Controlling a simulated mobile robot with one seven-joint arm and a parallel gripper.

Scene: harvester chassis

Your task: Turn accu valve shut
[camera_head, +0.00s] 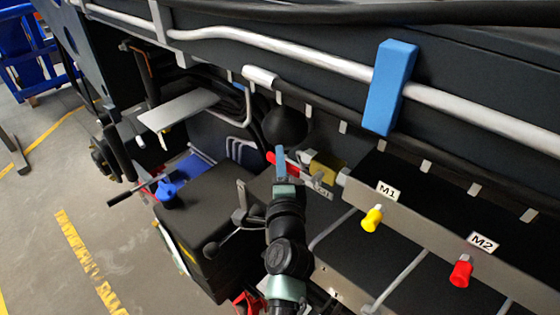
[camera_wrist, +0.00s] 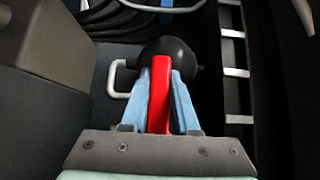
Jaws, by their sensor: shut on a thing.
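A red valve handle (camera_head: 291,171) shows in the head view near the middle of the chassis, in front of a dark round accumulator (camera_head: 285,126). In the wrist view the red handle (camera_wrist: 160,92) stands between my two blue fingers, and the round accumulator (camera_wrist: 172,50) is behind it. My gripper (camera_head: 279,164) is shut on the red handle; it also shows in the wrist view (camera_wrist: 161,76). The handle's far end and the valve body are partly hidden behind my fingers.
A yellow knob (camera_head: 371,219) under the M1 label and a red knob (camera_head: 460,272) under M2 are on the right. A long silver pipe and a blue block (camera_head: 390,88) run above. Open floor lies left.

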